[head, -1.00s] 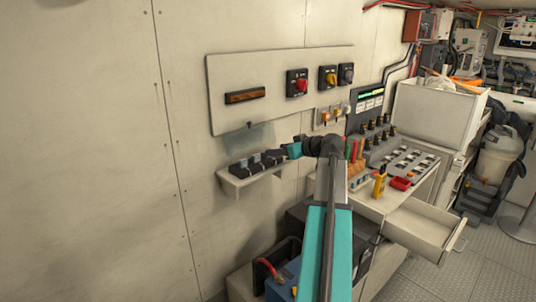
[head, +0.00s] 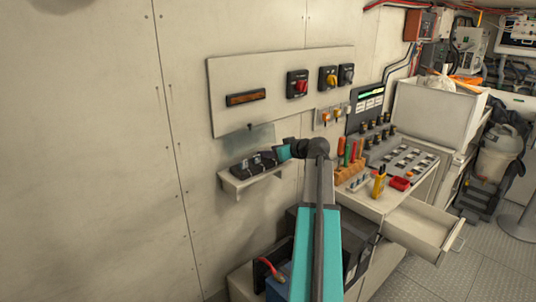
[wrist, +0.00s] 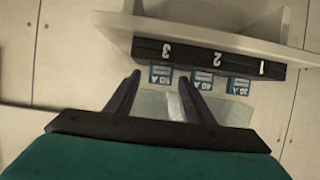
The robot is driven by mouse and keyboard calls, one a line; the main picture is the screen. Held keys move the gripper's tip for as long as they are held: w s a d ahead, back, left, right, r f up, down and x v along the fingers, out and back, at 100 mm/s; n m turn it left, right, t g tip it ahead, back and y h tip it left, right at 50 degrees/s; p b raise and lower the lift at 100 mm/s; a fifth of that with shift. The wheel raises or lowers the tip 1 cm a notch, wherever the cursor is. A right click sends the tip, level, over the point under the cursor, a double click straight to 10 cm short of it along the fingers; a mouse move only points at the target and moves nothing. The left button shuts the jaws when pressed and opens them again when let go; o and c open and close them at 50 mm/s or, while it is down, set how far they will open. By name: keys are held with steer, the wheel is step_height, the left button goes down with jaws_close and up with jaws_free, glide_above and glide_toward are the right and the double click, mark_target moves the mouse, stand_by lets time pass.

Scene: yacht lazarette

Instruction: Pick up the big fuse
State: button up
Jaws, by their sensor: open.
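A black fuse block (wrist: 215,56) numbered 3, 2, 1 sits along the small wall shelf (head: 231,187). Three blue-labelled fuses show at it in the wrist view: one that seems to read 50 A (wrist: 160,74) by the 3, a 40 A fuse (wrist: 203,79) by the 2 and a 30 A fuse (wrist: 239,86) by the 1. Their sizes look alike from here. My gripper (wrist: 159,78) is open and empty, its fingertips on either side of the 50 A fuse in this view. Whether they touch it I cannot tell. In the head view my arm's end partly hides the block.
A wall panel (head: 225,78) with rotary switches is above the shelf. The wall left of the shelf is bare.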

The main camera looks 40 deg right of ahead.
steer(key=shift+w+f, duration=0.2)
steer(key=shift+w, duration=0.2)
steer(key=c, duration=1.1)
steer(key=shift+r, duration=0.2)
steer(key=shift+d+r+b, duration=0.1)
steer(key=shift+r+b, duration=0.85)
steer(key=shift+r, duration=0.65)
steer(key=s+d+r+b, duration=0.1)
steer(key=s+d+b, duration=0.2)
steer(key=s, duration=1.2)
steer(key=shift+s+r+b, duration=0.2)
steer(key=shift+s+b, duration=0.2)
steer(key=shift+b, duration=0.2)
